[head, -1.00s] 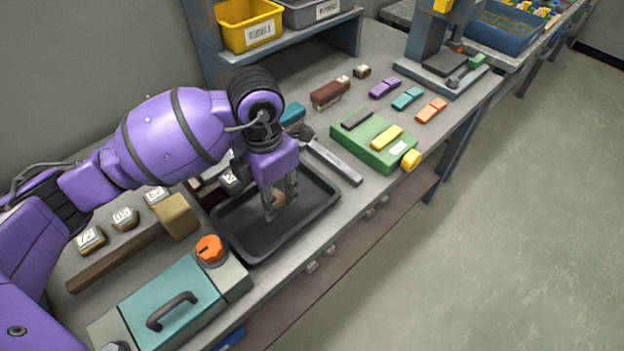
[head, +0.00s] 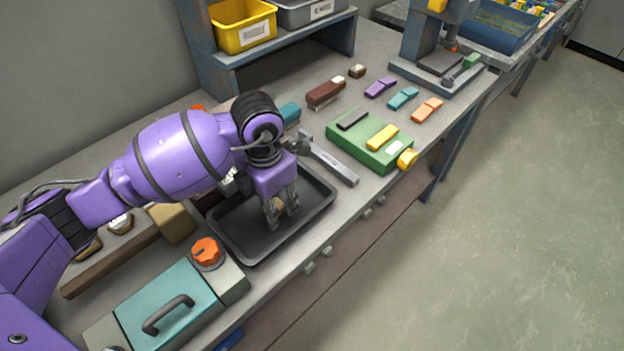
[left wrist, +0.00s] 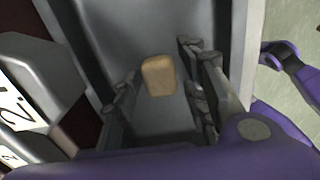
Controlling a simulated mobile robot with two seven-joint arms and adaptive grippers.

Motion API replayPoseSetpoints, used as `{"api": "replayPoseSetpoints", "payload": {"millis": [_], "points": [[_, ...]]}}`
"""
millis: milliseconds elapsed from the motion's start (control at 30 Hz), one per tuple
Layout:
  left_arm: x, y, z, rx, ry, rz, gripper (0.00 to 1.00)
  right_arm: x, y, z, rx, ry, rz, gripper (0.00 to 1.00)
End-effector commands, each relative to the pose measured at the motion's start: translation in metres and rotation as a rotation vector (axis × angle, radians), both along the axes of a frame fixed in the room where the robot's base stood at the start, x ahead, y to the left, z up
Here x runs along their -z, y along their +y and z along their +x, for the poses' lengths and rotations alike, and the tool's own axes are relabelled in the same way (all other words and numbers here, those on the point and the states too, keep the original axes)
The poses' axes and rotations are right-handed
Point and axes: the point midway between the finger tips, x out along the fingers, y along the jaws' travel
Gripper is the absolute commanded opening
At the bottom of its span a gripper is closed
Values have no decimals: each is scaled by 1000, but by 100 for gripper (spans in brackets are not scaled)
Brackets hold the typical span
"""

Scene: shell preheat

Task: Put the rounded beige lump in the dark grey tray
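The dark grey tray (head: 240,246) lies on the bench in the head view, and its floor and walls fill the middle of the left wrist view (left wrist: 190,20). The rounded beige lump (left wrist: 158,76) shows between my left gripper's fingers in the left wrist view, apparently on the tray floor. My left gripper (head: 281,212) points down inside the tray. It is open, with a gap on each side of the lump (left wrist: 163,95). In the head view the fingers largely hide the lump. My right gripper is not to be made out.
A teal lidded box with an orange knob (head: 206,251) stands at the tray's near left. A wooden mallet (head: 172,222) lies left of it. A shelf with a yellow bin (head: 243,27) stands behind.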

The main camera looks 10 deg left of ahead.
Motion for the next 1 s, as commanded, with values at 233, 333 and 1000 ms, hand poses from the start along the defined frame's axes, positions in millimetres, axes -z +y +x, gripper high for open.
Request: {"api": "replayPoseSetpoints", "payload": {"millis": [233,333,1000], "points": [[0,0,-1,-1,1,0,46,0,0,1,0,-1,0,40],[-2,0,-1,-1,1,-1,46,-2,0,2,0,-4,0,40],[-115,0,0,0,-1,0,46,-5,0,3,1,-8,2,40]]}}
